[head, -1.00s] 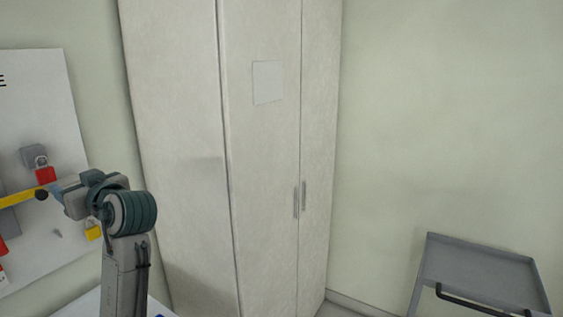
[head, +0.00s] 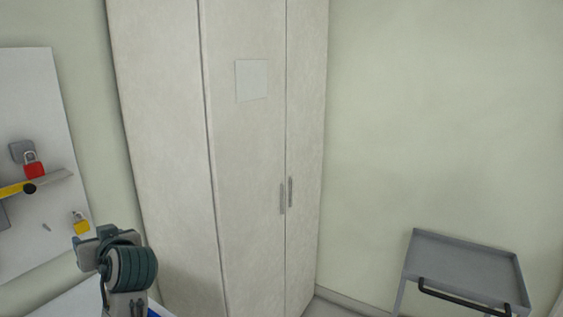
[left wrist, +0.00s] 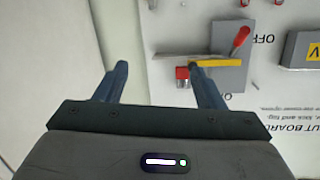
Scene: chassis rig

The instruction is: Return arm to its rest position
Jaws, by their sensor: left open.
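My left arm (head: 128,270) stands at the lower left of the head view, to the right of the white board (head: 45,110). My left gripper (left wrist: 158,70) shows in the left wrist view with its two dark fingers apart and nothing between them. Beyond the fingers are the bare wall and the board's edge. The right finger overlaps the yellow bar in the picture; I cannot tell the distance. My right gripper is not in view.
The board holds a red padlock (head: 34,167), a yellow padlock (head: 81,224) and a yellow bar (head: 12,188). A tall pale cabinet (head: 165,150) stands in the middle. A grey cart (head: 465,262) is at the lower right.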

